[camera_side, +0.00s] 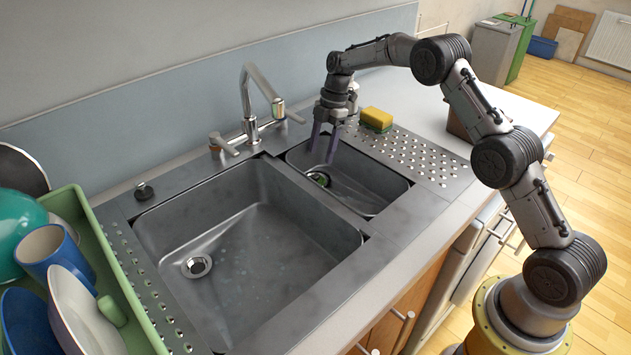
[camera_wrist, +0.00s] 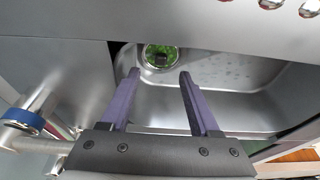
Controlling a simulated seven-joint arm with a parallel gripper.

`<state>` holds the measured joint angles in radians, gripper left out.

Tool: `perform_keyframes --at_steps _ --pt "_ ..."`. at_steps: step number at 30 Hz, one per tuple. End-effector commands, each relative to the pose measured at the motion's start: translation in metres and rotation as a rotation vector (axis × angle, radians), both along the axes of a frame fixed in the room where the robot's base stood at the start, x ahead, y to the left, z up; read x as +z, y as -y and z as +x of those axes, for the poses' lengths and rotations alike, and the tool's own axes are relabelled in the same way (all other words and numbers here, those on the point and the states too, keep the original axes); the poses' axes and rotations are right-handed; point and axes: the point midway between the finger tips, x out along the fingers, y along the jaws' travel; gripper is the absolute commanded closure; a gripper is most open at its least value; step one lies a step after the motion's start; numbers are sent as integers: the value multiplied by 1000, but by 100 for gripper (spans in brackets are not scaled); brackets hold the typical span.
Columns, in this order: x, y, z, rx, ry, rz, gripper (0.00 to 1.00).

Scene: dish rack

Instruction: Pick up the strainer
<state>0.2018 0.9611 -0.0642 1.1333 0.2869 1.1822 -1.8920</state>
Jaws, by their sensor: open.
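The strainer (camera_side: 319,179) sits at the drain in the floor of the small right-hand sink. In the wrist view the strainer (camera_wrist: 160,57) is a round metal rim with green stuff inside and a dark knob in the middle. My gripper (camera_side: 323,150) points down over the back of the small sink, above the strainer and apart from it. In the wrist view its two purple fingers (camera_wrist: 158,78) are spread with nothing between them. The strainer shows just beyond the gap between the fingertips. In the side view it is small and its details are hard to make out.
The small sink's walls (camera_side: 385,190) surround the strainer. The faucet (camera_side: 250,100) stands behind the sinks at the left. A yellow and green sponge (camera_side: 376,119) lies right of my gripper. A green dish rack (camera_side: 125,285) is at the far left. The large sink (camera_side: 250,240) is empty.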

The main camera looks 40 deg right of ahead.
Motion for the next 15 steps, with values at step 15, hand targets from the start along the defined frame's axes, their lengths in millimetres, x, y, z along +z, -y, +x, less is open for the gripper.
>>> perform_keyframes --at_steps 15 --pt "-52 -18 -2 1 -2 0 38"
